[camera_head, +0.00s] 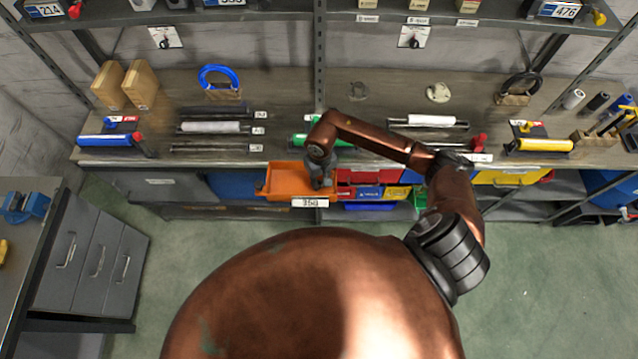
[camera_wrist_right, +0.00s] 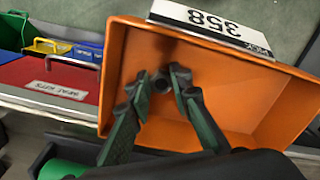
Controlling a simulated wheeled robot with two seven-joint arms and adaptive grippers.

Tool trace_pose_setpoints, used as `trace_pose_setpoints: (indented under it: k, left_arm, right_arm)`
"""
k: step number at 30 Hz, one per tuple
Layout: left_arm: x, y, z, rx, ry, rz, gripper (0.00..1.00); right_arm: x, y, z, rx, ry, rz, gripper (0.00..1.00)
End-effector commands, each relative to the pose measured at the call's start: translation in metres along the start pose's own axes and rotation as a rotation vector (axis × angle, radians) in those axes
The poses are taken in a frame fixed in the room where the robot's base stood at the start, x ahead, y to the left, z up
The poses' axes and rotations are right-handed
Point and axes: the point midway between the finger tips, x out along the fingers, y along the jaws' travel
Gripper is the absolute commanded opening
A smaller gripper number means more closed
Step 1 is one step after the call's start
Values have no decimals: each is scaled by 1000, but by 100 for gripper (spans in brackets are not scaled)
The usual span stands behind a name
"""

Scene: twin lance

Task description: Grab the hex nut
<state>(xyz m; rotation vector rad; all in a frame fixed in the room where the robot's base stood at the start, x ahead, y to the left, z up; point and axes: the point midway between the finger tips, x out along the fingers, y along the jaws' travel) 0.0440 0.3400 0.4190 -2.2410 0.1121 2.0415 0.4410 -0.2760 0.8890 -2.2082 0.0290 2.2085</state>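The orange bin (camera_head: 283,179), labelled 358, sticks out from the front of the workbench in the head view. It fills much of the right wrist view (camera_wrist_right: 240,107). My right gripper (camera_head: 319,184) reaches down into the bin. My left gripper is not in view.
Red, blue and yellow bins (camera_head: 368,192) stand just right of the orange bin. The workbench (camera_head: 290,100) behind carries rollers, cable coils and wooden blocks. A shelf (camera_head: 280,14) runs above it. A grey drawer cabinet (camera_head: 95,255) stands at left. The green floor in front is clear.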

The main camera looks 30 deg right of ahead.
Motion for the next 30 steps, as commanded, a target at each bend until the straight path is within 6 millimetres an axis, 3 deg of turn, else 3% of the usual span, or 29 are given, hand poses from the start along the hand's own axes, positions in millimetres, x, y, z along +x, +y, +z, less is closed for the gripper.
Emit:
trace_pose_setpoints:
  k: [7,20,25,30]
  left_arm:
    - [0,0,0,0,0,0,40]
    - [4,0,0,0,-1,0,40]
    - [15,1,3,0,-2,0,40]
    - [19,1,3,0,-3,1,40]
  right_arm:
    - [0,0,0,0,0,0,0]
    - [-7,0,-2,-1,4,2,0]
    - [-31,1,-3,-4,8,4,0]
    - [-66,-15,25,-6,5,2,0]
